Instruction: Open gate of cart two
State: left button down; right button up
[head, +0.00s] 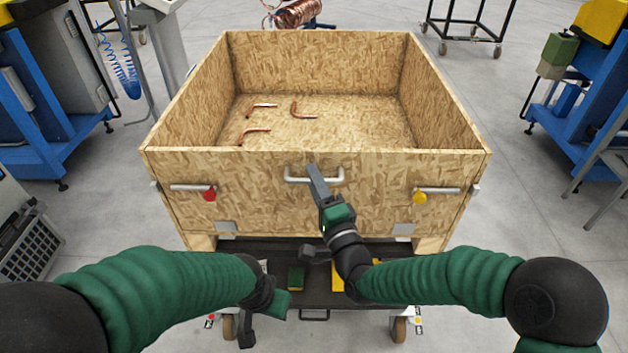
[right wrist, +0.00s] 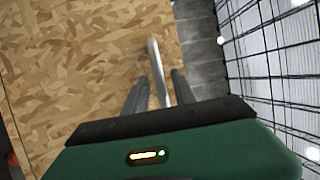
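The cart (head: 440,215) is an open-topped box of pressed-wood board. Its front gate (head: 260,205) is upright and closed. A silver bar handle (head: 298,180) sits at the gate's upper middle. My right gripper (head: 313,170) is at this handle. In the right wrist view, the handle bar (right wrist: 155,65) lies between the two fingers (right wrist: 158,80), with gaps beside it, so the gripper looks open around it. A latch with a red knob (head: 209,193) is at the gate's left, and one with a yellow knob (head: 420,197) at its right. My left gripper (head: 262,315) hangs low before the cart; its opening is unclear.
Several bent copper tubes (head: 304,110) lie on the box floor. A dark lower shelf (head: 320,297) with green and yellow items is under the box. Blue machines stand left (head: 50,110) and right (head: 565,110).

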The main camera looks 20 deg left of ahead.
grip_shut()
jog(key=shift+s, duration=0.1)
jog(key=shift+s+a+f, duration=0.1)
jog(key=shift+f, duration=0.05)
dwell(0.9)
